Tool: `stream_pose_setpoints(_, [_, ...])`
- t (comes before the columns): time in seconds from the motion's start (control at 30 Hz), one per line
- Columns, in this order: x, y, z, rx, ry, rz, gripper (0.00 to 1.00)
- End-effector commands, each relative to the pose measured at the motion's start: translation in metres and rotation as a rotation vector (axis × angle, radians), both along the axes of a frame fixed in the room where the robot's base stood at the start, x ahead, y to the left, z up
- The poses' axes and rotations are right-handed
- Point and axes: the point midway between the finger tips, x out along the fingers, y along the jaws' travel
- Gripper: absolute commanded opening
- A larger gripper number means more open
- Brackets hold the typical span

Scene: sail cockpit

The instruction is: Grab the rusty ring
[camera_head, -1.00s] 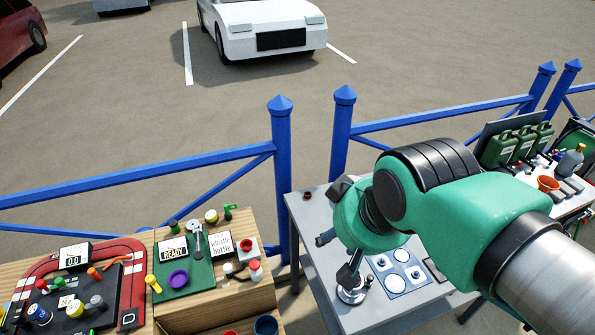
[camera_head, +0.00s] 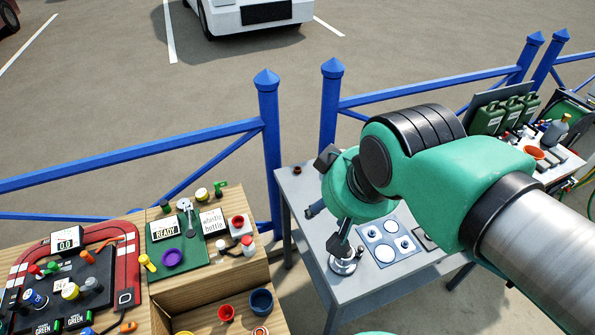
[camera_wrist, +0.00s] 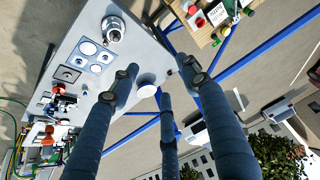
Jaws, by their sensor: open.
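A small brown ring (camera_head: 297,169), which looks like the rusty ring, lies near the far left corner of the grey table (camera_head: 293,200). A small reddish-brown spot in the wrist view (camera_wrist: 171,72), near the right fingertip, may be the same ring. My gripper (camera_head: 325,225) is over the left part of the table, to the right of and nearer than the ring in the head view. In the wrist view my gripper (camera_wrist: 160,82) has its dark fingers spread apart with nothing held. My arm hides part of the table, and the gripper's height above it is unclear.
A metal winch (camera_head: 343,262) stands near the fingers, beside a panel of round dials (camera_head: 388,242). A blue fence (camera_head: 330,110) runs behind. A cluttered wooden bench (camera_head: 250,270) stands left; green canisters (camera_head: 488,118) stand right.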

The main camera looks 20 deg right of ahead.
Motion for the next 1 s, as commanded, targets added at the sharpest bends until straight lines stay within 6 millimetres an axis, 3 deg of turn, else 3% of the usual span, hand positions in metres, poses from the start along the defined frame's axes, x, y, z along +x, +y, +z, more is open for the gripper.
stream_pose_setpoints(0.27, [0.004, 0.000, 0.002, -0.001, 0.003, 0.000, 0.46])
stream_pose_setpoints(0.47, [0.024, -0.003, 0.011, -0.003, 0.023, -0.004, 0.46])
stream_pose_setpoints(0.67, [0.062, -0.007, 0.024, -0.005, 0.058, -0.010, 0.46])
stream_pose_setpoints(1.0, [0.143, -0.020, 0.034, -0.008, 0.125, -0.021, 0.46])
